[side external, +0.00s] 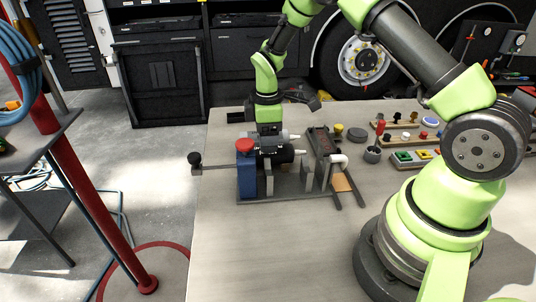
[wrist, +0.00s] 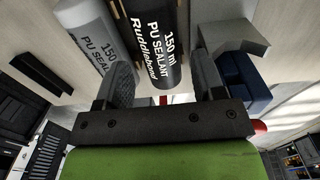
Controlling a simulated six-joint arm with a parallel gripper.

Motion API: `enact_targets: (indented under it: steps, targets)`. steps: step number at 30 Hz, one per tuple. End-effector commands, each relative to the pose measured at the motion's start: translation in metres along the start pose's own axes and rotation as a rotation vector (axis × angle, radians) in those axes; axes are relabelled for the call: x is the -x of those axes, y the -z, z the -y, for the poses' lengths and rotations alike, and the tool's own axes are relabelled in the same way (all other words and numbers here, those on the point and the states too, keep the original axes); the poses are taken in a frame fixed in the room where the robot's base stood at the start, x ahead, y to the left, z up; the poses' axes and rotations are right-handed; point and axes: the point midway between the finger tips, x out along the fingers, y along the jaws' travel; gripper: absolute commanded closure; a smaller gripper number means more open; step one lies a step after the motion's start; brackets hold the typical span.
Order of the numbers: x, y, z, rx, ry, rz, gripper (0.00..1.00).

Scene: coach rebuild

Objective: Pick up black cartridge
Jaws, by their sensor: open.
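The black cartridge (wrist: 152,42), with white lettering "150 ml PU SEALANT Ruddlebond", lies between the two fingers of my gripper (wrist: 164,80) in the wrist view. The fingers stand apart, one on each side of it; contact is not clear. A grey cartridge (wrist: 88,38) with similar lettering lies beside it, left of the left finger. In the side view my gripper (side external: 270,146) points down over the fixture, at the black cartridge (side external: 282,157). The pale nozzle of the grey cartridge (side external: 290,136) shows behind. The fingertips are partly hidden there.
The fixture has a blue block (side external: 246,176) with a red knob (side external: 245,146) on the left and a slanted dark box (side external: 322,141) on the right. Small boards of buttons (side external: 403,138) lie at the right. The front bench (side external: 270,250) is clear.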

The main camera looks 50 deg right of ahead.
Motion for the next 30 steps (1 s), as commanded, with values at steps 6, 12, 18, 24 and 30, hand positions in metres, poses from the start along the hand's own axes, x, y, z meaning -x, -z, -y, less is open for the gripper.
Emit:
enact_targets:
  steps: [6,12,18,24,30]
  targets:
    - [-0.035,-0.003,-0.002,-0.001,0.003,0.003,0.37]
    - [-0.046,-0.002,-0.002,-0.002,-0.001,0.002,0.37]
    - [-0.045,-0.002,-0.002,-0.002,-0.001,0.002,0.46]
    - [-0.045,-0.002,-0.002,-0.002,-0.001,0.002,0.81]
    - [-0.043,-0.002,-0.002,-0.002,-0.002,0.001,0.81]
